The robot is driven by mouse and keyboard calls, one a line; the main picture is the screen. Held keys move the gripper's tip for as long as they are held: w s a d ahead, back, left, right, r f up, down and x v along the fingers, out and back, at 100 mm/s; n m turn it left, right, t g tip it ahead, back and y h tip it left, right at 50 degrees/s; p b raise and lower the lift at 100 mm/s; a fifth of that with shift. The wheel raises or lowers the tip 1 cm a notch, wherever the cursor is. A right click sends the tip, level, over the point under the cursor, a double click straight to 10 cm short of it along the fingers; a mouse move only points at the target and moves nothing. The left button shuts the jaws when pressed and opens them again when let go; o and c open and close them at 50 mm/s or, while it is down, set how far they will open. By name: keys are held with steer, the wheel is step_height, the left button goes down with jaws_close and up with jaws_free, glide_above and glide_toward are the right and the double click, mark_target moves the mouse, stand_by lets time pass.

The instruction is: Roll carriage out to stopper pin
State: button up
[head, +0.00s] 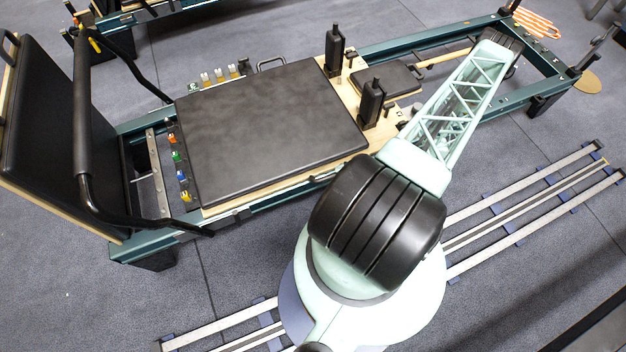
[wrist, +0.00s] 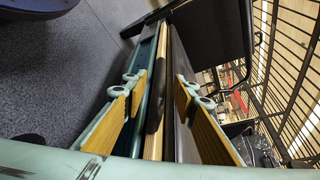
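The carriage (head: 270,115) is a flat black padded board on a pale wooden base. It sits on the teal reformer frame (head: 235,215), towards the end at the left. Two black shoulder rests (head: 371,103) stand upright at its right end, beside a small black headrest (head: 385,82). I cannot single out the stopper pin. In the wrist view my gripper (wrist: 162,88) is open, with its two wood-coloured finger pads apart. A pale wooden edge (wrist: 153,146) and a dark elongated part (wrist: 156,98) show between them; contact cannot be told. The head view does not clearly show my gripper.
A black upright board (head: 48,130) and a black bent bar (head: 85,130) stand at the frame's left end. Several coloured pegs (head: 177,156) line up left of the carriage. Floor rails (head: 540,205) run beside the reformer. Orange cord (head: 538,22) lies at the far right.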

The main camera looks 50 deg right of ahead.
mark_target(313, 180)
steer(key=shift+b+x, duration=0.7)
steer(key=shift+x, duration=5.65)
jaws_close()
